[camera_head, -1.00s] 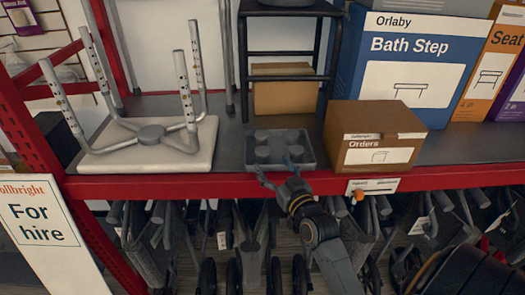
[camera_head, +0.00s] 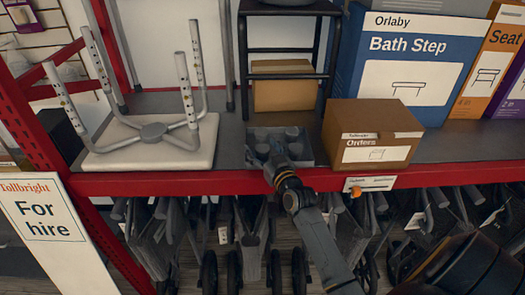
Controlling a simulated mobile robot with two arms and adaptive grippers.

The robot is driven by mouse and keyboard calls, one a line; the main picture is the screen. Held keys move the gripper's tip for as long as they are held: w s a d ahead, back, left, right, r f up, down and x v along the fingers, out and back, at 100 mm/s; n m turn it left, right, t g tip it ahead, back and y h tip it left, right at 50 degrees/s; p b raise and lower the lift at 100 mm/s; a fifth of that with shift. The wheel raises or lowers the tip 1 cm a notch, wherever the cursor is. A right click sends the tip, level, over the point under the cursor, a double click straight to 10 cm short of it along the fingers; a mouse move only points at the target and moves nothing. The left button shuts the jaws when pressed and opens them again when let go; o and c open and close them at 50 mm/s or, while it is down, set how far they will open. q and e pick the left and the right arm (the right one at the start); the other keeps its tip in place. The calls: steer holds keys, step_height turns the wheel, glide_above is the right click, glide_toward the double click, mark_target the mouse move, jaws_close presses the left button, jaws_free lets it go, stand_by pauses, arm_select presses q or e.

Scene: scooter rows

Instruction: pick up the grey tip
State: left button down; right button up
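My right gripper (camera_head: 268,153) reaches in from the front, over the tray's front left part. It covers the tip area there, and its fingers blend with the grey tray and tips. I cannot tell whether the fingers are open or touch a tip. My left gripper is not in view.
An upturned white stool (camera_head: 150,145) lies to the left. A black frame (camera_head: 243,65) with a cardboard box (camera_head: 283,88) stands behind. The red shelf edge (camera_head: 200,184) runs below my arm.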

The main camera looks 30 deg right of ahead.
steer(key=c, duration=1.1)
